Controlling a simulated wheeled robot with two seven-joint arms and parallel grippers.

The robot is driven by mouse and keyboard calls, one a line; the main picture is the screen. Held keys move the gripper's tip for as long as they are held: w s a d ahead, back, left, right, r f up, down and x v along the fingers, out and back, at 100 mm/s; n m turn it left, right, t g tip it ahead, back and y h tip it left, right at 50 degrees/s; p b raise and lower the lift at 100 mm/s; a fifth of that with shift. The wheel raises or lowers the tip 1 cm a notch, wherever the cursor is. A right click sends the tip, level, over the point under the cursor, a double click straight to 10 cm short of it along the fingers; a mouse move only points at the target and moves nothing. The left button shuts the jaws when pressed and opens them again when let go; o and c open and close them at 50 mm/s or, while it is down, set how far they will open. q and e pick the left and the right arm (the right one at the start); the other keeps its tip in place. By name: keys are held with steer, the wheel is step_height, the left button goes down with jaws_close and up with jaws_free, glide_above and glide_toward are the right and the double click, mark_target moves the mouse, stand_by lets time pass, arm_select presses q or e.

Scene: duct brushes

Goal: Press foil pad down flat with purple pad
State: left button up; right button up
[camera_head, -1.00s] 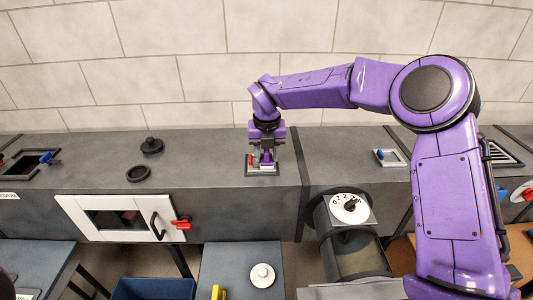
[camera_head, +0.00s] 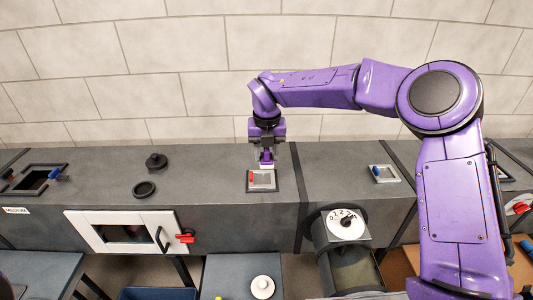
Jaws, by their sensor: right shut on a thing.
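A silver foil pad (camera_head: 264,180) lies in a dark square frame on top of the grey duct, with a small red piece at its left side. My right gripper (camera_head: 266,152) points down at the frame's back edge. It is shut on a small purple pad (camera_head: 266,158), which has a pale underside. The purple pad is at or just above the back edge of the foil pad; I cannot tell whether they touch. Most of the foil surface shows uncovered. My left gripper is not in view.
A black knobbed lid (camera_head: 156,161) and a black ring (camera_head: 144,189) stand left on the duct. A white door (camera_head: 123,234) and a dial (camera_head: 346,224) are on the front.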

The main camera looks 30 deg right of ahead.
steer(key=shift+w+d+f+b, duration=0.1)
steer(key=shift+w+f+b, duration=0.1)
steer(key=shift+f+b, duration=0.65)
steer(key=shift+w+d+f+b, duration=0.15)
steer(key=shift+f+b, duration=0.35)
steer(key=shift+f, duration=0.7)
steer(key=shift+w+d+f+b, duration=0.1)
steer(key=shift+w+f+b, duration=0.15)
steer(key=shift+f+b, duration=0.6)
steer(key=shift+f, duration=0.15)
steer(key=shift+a, duration=0.1)
steer(key=shift+f, duration=0.5)
steer(key=shift+s, duration=0.1)
step_height(320, 180, up, 7)
steer(key=p, duration=0.5)
